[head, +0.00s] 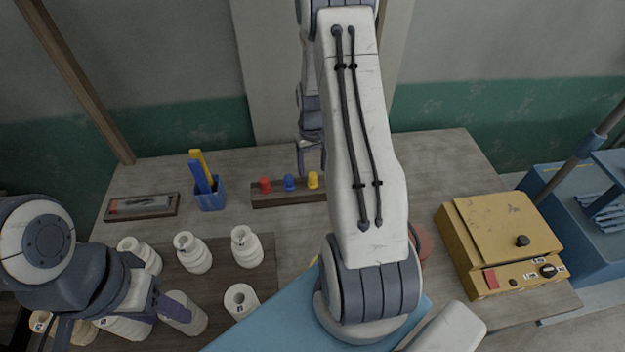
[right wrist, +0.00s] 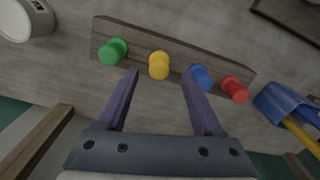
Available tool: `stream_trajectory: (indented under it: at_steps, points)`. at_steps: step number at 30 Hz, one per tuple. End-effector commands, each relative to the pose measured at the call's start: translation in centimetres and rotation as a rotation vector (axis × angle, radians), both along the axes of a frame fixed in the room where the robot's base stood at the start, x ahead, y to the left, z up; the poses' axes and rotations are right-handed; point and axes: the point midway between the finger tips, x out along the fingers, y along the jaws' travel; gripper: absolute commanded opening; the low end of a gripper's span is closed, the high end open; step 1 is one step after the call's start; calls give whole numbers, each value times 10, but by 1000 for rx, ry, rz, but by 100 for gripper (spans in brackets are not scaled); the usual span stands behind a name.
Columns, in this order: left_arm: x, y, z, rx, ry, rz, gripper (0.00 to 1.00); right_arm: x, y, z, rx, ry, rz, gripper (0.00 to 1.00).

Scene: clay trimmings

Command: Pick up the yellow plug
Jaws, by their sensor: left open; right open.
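The yellow plug (head: 313,180) stands on a wooden strip (head: 262,201) on the table, to the right of a blue plug (head: 289,183) and a red plug (head: 265,185). My right gripper (head: 311,165) is open and empty, behind the yellow plug. In the right wrist view, the yellow plug (right wrist: 158,66) lies just beyond the open fingertips (right wrist: 160,76), roughly centred between them. A green plug (right wrist: 113,51) stands to its left there; my arm hides it in the head view. My left gripper (head: 121,318) is open at the lower left, over white bottles.
Several white bottles (head: 192,253) stand on a dark board at left. A blue cup (head: 209,197) with upright sticks stands left of the strip, and a small tray (head: 143,207) lies further left. A yellow box (head: 505,240) stands at right.

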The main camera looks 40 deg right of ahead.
Motion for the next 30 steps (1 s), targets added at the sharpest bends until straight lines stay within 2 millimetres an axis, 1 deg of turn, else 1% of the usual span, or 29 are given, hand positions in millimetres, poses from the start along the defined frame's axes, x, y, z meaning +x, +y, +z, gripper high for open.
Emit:
stream_trajectory:
  at_steps: [1, 3, 9, 13, 19, 20, 21, 23, 24, 25, 30]
  points:
    - [0, 0, 8, 0, 0, -1, 50, -1, 0, -3, 3, 5, 0, 68]
    - [0, 0, 14, 0, 0, -2, 50, 0, -1, -12, 3, 6, 0, 68]
    - [0, 0, 23, 0, 0, -4, 50, 1, -2, -37, 2, 3, 0, 68]
    - [0, 0, 24, 0, 0, -4, 50, 1, -2, -44, 2, 2, 0, 68]
    - [0, 0, 23, 0, 0, -4, 50, 1, -2, -44, 0, 1, -1, 68]
    - [0, 0, 23, 0, 0, -4, 50, 1, -2, -44, 0, 1, -1, 57]
    - [0, 0, 23, 0, 0, -4, 50, 1, -2, -44, 0, 1, -1, 41]
    - [0, 0, 23, 0, 0, -4, 50, 1, -2, -44, 0, 1, -1, 18]
    - [0, 0, 23, 0, 0, -4, 50, 1, -2, -44, 0, 1, -1, 3]
    - [0, 0, 23, 0, 0, -4, 50, 1, -2, -44, 0, 1, -1, 0]
    - [0, 0, 23, 0, 0, -4, 50, 1, -2, -44, 0, 1, -1, 0]
